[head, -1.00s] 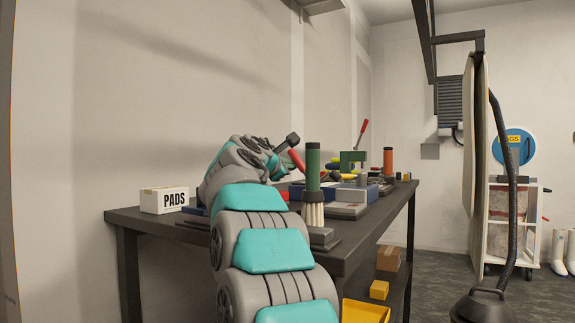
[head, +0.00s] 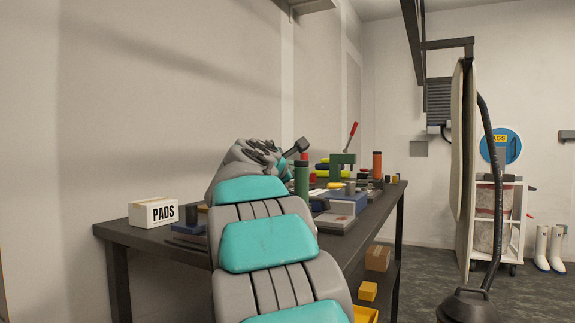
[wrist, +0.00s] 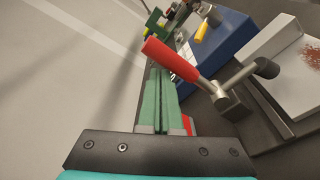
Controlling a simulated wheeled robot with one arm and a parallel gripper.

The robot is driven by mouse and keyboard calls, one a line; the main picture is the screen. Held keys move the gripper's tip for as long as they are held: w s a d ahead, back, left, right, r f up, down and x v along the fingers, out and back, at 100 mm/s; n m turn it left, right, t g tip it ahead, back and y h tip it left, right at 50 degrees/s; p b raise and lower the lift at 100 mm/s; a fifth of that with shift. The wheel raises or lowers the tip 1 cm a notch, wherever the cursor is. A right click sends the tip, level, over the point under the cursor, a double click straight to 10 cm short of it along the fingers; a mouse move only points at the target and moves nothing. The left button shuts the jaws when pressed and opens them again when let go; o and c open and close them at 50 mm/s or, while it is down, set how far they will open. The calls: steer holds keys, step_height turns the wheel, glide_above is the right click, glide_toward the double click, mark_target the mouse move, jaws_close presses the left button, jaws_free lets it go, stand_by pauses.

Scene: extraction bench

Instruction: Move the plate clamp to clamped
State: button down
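The plate clamp shows in the wrist view as a long red handle (wrist: 172,57) on a metal rod, joined to a metal bracket with a dark-tipped arm. The handle lies tilted across the view. My gripper (wrist: 160,73) points toward the red handle, its two green fingers side by side with only a thin line between them. The fingertips are close to the handle; I cannot tell whether they touch it. Nothing shows between them. In the head view my arm hides the gripper and most of the clamp area.
A blue block (wrist: 222,40) and a pale tray with reddish grains (wrist: 285,60) lie right of the clamp. On the bench (head: 140,237) stand a PADS box (head: 153,213), a dark green cylinder (head: 302,177), a green frame (head: 342,165) and an orange cylinder (head: 377,164). A wall runs behind.

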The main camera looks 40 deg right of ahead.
steer(key=shift+s+d, duration=0.25)
steer(key=shift+s, duration=0.25)
steer(key=shift+r, duration=0.1)
stand_by(0.3)
steer(key=s+a+p, duration=0.1)
steer(key=a, duration=0.8)
steer(key=shift+a+r, duration=0.25)
steer(key=shift+s, duration=0.1)
stand_by(0.4)
